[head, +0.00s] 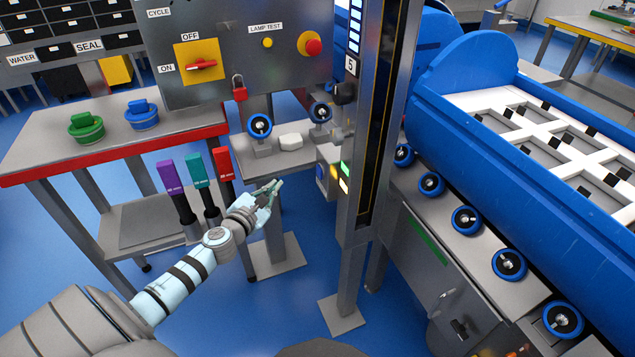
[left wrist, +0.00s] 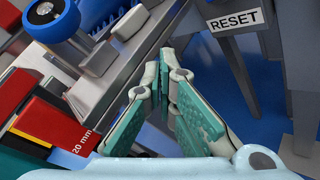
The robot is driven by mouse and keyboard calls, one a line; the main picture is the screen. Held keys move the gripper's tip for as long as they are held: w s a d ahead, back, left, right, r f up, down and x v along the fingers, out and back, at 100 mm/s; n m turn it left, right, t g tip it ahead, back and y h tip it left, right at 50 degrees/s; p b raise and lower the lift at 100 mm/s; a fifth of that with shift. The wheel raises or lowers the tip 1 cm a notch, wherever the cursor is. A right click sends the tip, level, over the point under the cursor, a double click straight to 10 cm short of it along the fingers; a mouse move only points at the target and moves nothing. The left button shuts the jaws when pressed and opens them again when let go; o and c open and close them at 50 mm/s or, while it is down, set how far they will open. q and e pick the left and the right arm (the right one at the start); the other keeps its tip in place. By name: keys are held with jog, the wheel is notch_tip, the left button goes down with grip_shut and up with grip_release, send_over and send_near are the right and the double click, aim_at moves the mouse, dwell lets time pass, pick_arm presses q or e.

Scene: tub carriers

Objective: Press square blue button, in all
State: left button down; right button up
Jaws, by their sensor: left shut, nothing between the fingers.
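A small grey button box (head: 328,183) is on the left side of the upright post in the head view. It carries a blue patch (head: 320,171), a yellow one, a green button (head: 345,169) and a white one (head: 344,186). The blue patch is too small to tell whether it is a square button. My left gripper (head: 279,184) is shut and empty, left of the box and apart from it. In the left wrist view its teal-padded fingers (left wrist: 165,77) point past a RESET label (left wrist: 236,19); no blue button is clear there. My right gripper is not in view.
The upright post (head: 349,260) stands right of my left gripper. Blue-wheeled rollers and a large blue tub (head: 455,115) lie beyond it. Purple, teal and red handled tools (head: 222,165) stand close behind my left wrist. A grey control panel (head: 220,90) hangs above.

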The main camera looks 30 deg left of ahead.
aim_at(320, 172)
pick_arm(q)
jog(key=shift+w+d+r, duration=0.1)
jog(key=shift+r, duration=0.05)
jog(key=w+d+p, duration=0.2)
jog(key=w+d, duration=0.3)
jog(key=w, duration=0.2)
dwell(0.4)
dwell(0.8)
jog(key=shift+w, duration=0.1)
dwell(0.4)
jog(key=shift+w+d, duration=0.15)
jog(key=shift+d, duration=0.05)
